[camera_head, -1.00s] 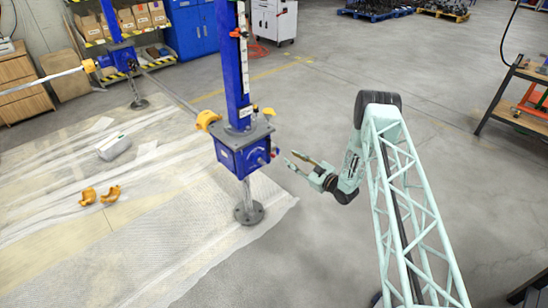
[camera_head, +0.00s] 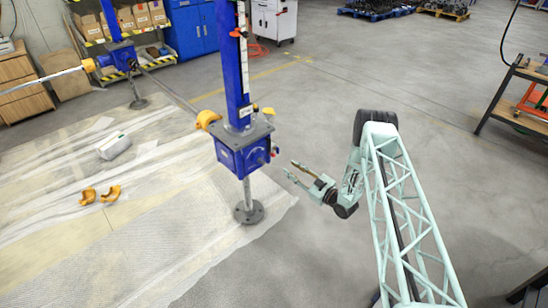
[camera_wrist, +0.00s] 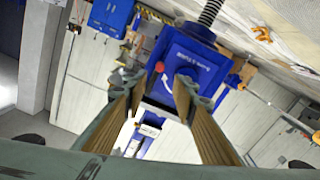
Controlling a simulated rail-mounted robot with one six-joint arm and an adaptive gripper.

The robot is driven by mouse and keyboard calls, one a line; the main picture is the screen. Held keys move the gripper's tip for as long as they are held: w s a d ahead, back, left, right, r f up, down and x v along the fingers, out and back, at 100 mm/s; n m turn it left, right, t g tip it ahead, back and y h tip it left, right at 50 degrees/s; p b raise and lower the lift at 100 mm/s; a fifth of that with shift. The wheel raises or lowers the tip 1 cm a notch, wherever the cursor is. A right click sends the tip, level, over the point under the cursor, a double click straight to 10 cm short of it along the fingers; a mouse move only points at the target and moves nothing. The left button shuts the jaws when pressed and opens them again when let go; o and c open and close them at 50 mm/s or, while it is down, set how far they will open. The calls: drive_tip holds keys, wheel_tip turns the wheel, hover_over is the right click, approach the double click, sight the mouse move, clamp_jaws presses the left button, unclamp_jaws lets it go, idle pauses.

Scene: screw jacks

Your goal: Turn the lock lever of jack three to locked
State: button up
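A jack with a blue gearbox (camera_head: 240,157) stands on a grey post with a round foot, a tall blue column above it; no number is readable. A small red-tipped part (camera_head: 275,151), perhaps the lock lever, sticks out of the gearbox's right side. In the wrist view, the gearbox face (camera_wrist: 190,60) carries a red knob (camera_wrist: 159,67) and a white curved arrow. My gripper (camera_head: 290,167) is to the right of and slightly below the red-tipped part, apart from it. Its fingers are spread and empty; they also frame the gearbox in the wrist view (camera_wrist: 158,86).
Another blue jack (camera_head: 123,57) stands at the back left, with a long rod running left. A bench (camera_head: 520,100) stands right; the floor between is clear.

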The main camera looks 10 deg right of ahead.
sight(274, 156)
drive_tip(key=shift+b+x, duration=1.05)
drive_tip(key=shift+x, duration=5.75)
drive_tip(key=shift+c, duration=0.9)
clamp_jaws()
